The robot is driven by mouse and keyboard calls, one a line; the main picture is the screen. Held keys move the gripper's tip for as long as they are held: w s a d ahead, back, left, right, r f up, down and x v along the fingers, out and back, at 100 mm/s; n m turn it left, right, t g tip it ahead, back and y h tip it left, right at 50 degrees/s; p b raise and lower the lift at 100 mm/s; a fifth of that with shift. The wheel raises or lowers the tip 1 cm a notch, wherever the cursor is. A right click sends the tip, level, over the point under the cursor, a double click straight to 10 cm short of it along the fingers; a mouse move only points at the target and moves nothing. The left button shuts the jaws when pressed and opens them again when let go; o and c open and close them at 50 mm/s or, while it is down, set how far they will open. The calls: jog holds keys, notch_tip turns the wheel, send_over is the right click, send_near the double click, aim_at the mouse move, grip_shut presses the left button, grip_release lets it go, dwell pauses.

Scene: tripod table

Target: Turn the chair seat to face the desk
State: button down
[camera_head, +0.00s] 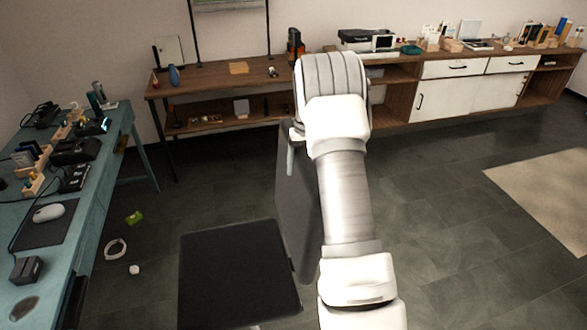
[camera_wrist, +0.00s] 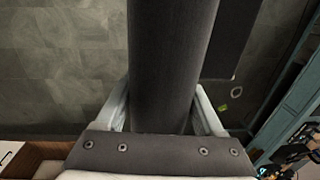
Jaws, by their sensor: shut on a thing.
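A dark chair has a flat square seat (camera_head: 240,270) and an upright backrest (camera_head: 296,205) on the seat's right side. The seat extends from the backrest to the left, towards the teal desk (camera_head: 112,135) along the left edge of the head view. My gripper (camera_head: 291,140) is at the top of the backrest, partly hidden by my arm. In the wrist view the backrest (camera_wrist: 172,60) stands between the two fingers of my gripper (camera_wrist: 162,112), which is shut on it. The seat (camera_wrist: 232,40) also shows there. The chair's base is mostly hidden.
On the floor between desk and chair lie a green item (camera_head: 134,218), a white ring (camera_head: 115,249) and a small white piece (camera_head: 134,270). A wooden table (camera_head: 210,80) and white cabinet (camera_head: 440,95) line the back wall. The floor at right is clear, with a beige rug (camera_head: 545,195).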

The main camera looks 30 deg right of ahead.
jog(key=shift+w+d, duration=0.15)
jog(key=shift+w, duration=0.15)
grip_release()
dwell(0.3)
notch_tip(320, 180, up, 18)
jog(key=d, duration=0.1)
jog(key=shift+s+d+f+p, duration=0.15)
jog(key=shift+d+f+p, duration=0.1)
jog(key=shift+p, duration=0.2)
jog(key=shift+a, duration=0.1)
